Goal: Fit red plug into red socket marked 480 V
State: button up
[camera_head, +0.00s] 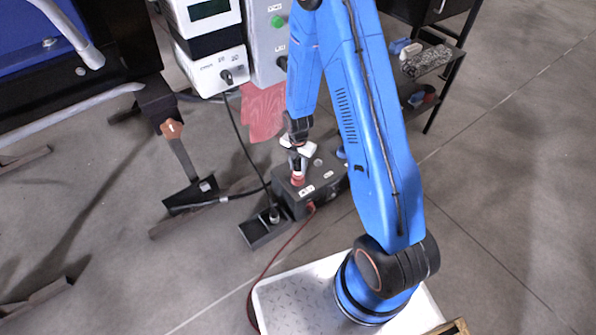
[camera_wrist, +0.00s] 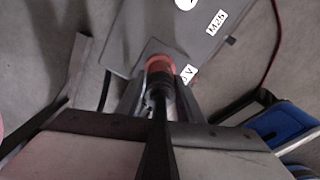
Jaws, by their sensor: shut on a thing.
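My gripper (camera_wrist: 158,92) is shut on the dark body of the red plug (camera_wrist: 157,88), which stands between the fingers with its dark rear toward the wrist camera. A red-orange ring (camera_wrist: 160,63) shows at the plug's far end, over the grey box (camera_wrist: 145,20). In the head view, red (camera_head: 297,181) shows on top of the dark box below my gripper (camera_head: 297,160). A white label (camera_wrist: 188,75) beside the ring is partly hidden; only "0 V" reads. I cannot tell ring of plug from red socket, nor how deep the plug sits.
A label on the box (camera_wrist: 217,22) reads M25. A red cable (camera_head: 280,250) runs from the box's front toward my base. A black cable (camera_head: 240,140) hangs from the white instrument (camera_head: 215,70). A shelf rack (camera_head: 428,62) stands behind right.

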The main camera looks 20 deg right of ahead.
aim_at(298, 171)
jog(key=shift+f, duration=1.5)
jog(key=shift+f, duration=0.1)
jog(key=o, duration=1.2)
jog(key=shift+c, duration=0.2)
